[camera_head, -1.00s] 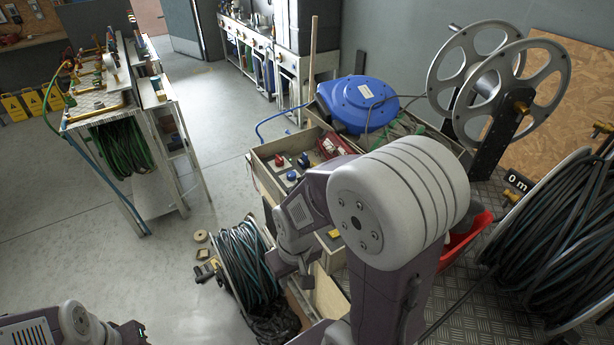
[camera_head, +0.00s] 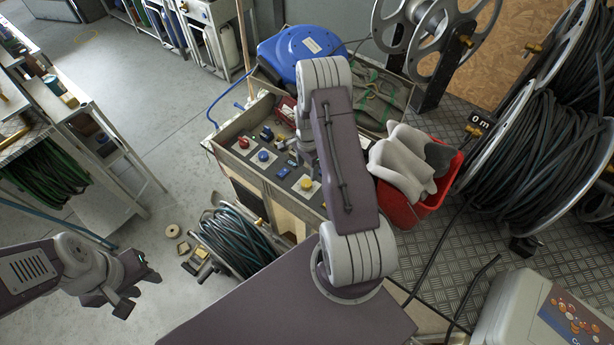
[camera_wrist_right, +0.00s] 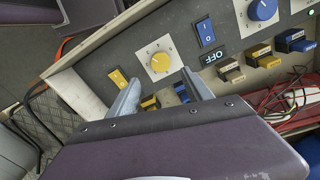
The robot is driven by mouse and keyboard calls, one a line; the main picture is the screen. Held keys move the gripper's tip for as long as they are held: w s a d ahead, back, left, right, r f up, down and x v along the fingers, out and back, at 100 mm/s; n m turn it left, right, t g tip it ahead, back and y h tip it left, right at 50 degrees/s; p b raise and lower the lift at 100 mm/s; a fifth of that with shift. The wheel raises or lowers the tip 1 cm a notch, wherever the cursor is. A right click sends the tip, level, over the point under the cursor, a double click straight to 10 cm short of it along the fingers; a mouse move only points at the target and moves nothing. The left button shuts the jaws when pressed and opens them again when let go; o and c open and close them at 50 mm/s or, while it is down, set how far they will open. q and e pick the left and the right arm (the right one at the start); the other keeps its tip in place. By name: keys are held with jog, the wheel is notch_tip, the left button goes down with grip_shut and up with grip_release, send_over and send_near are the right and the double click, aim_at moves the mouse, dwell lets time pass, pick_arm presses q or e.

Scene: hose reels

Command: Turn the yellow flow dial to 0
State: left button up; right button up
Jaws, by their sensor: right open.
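The yellow flow dial (camera_wrist_right: 160,61) sits on a pale square plate in the panel, just beyond the fingertips of my right gripper in the right wrist view. My right gripper (camera_wrist_right: 161,84) is open and empty, its two fingers pointing toward the dial with a gap between them. They look apart from the dial. The dial also shows in the head view (camera_head: 306,184), beside my right arm. Its pointer is too small to read. My right gripper is mostly hidden by its arm there. My left gripper (camera_head: 137,286) is open and empty over the floor at the left.
A yellow rocker switch (camera_wrist_right: 117,77) is left of the dial. A blue dial (camera_wrist_right: 262,9), a blue switch (camera_wrist_right: 207,32) and several yellow and blue connectors surround it. Red wires (camera_wrist_right: 295,103) lie at the right. A red bin (camera_head: 408,209) stands right of my arm.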

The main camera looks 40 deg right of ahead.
aim_at(306, 183)
jog(key=shift+a+f, duration=0.15)
jog(key=shift+f, duration=0.15)
notch_tip(306, 183, down, 8)
jog(key=shift+r+p, duration=0.2)
jog(key=shift+p, duration=0.6)
jog(key=shift+w+f, duration=0.1)
jog(key=shift+f, duration=0.4)
grip_shut()
